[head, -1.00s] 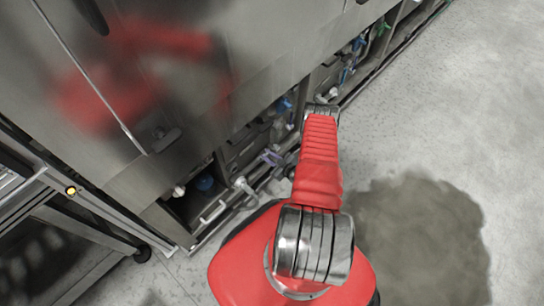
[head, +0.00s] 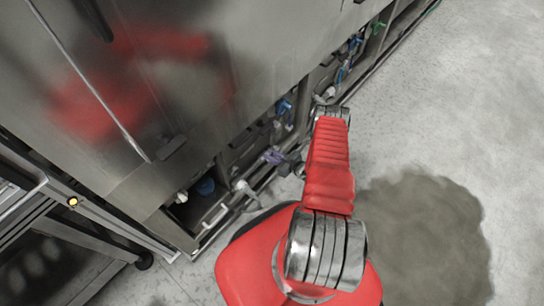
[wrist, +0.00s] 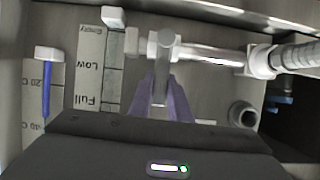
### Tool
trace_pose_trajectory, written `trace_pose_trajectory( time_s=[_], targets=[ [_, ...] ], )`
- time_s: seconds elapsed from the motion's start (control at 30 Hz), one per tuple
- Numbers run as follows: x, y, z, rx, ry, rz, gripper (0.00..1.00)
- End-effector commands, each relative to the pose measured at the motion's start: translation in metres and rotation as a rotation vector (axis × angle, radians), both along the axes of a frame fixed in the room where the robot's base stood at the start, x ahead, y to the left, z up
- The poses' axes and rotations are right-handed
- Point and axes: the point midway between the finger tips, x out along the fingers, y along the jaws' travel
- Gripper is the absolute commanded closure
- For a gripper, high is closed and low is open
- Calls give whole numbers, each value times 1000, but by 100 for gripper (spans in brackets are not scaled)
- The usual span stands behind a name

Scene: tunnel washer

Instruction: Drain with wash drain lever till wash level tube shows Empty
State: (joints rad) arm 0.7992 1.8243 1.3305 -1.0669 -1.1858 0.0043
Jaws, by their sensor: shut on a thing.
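In the wrist view my gripper (wrist: 163,103) has purple fingers, shut on a grey lever handle (wrist: 164,55), which I take to be the wash drain lever. The handle crosses a bright horizontal pipe (wrist: 205,53). Left of the fingers is the wash level tube (wrist: 113,72), with a white cap (wrist: 113,16) and a label plate (wrist: 88,72) reading Empty, Low and Full from top to bottom of the picture. The level inside the tube is too unclear to tell. In the head view my purple fingers (head: 272,156) show small beside the machine's lower bay.
A blue tube (wrist: 46,90) with a temperature scale is at the far left of the wrist view. A ribbed hose (wrist: 298,54) joins the pipe at right. The steel machine (head: 190,90) fills the head view's upper left. Open floor, with a wet-looking patch (head: 425,235), lies to the right.

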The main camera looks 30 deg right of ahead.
Motion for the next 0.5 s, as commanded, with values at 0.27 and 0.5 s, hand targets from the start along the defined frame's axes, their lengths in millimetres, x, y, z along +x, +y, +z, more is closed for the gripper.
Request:
trace_pose_trajectory(
  time_s=[0.27,0.5],
  targets=[
    [0,2,-1,3,4,2,82],
    [0,1,-1,1,2,1,65]
  ],
)
